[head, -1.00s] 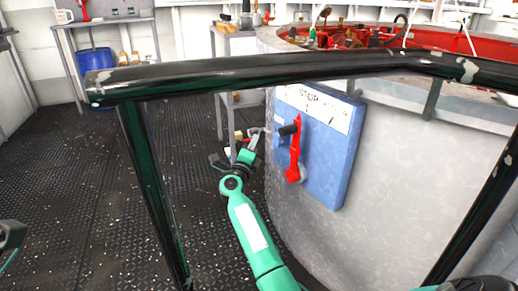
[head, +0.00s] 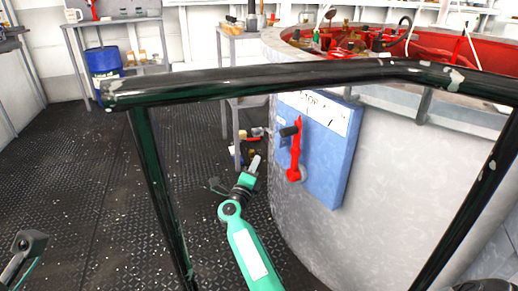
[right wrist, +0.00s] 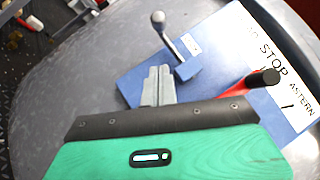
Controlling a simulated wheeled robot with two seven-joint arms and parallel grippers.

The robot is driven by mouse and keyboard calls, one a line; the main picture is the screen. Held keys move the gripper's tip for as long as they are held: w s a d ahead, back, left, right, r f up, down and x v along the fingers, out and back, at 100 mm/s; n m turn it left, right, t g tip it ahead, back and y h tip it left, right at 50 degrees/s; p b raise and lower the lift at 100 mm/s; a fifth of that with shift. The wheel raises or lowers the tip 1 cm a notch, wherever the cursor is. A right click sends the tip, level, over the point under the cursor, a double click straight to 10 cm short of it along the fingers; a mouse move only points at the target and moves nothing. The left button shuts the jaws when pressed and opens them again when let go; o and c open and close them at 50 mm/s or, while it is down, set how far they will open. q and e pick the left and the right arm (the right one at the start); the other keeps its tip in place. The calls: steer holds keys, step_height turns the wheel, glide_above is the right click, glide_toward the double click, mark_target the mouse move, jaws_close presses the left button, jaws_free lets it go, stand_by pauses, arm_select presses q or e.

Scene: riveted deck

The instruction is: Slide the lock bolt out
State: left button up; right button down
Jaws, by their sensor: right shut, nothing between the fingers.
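The lock bolt (right wrist: 172,34) is a grey rod with a round knob, sticking out of a small blue block on the blue panel (right wrist: 215,58) in the right wrist view. The panel (head: 325,165) also shows in the head view, on the side of the grey drum. A red lever (head: 296,155) with a black grip is mounted on it. My right gripper (head: 255,163) is below and left of the bolt, apart from it. In the right wrist view its fingers (right wrist: 158,85) are together and empty. My left gripper (head: 30,243) shows only partly at the lower left.
A dark green rail (head: 300,77) with posts crosses in front of the drum (head: 400,180). A workbench (head: 110,22) with a blue barrel (head: 103,62) stands at the back left. The deck floor (head: 90,170) at left is clear.

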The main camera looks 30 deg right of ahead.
steer(key=shift+p+v, duration=0.55)
steer(key=shift+v, duration=2)
steer(key=shift+s+d, duration=0.1)
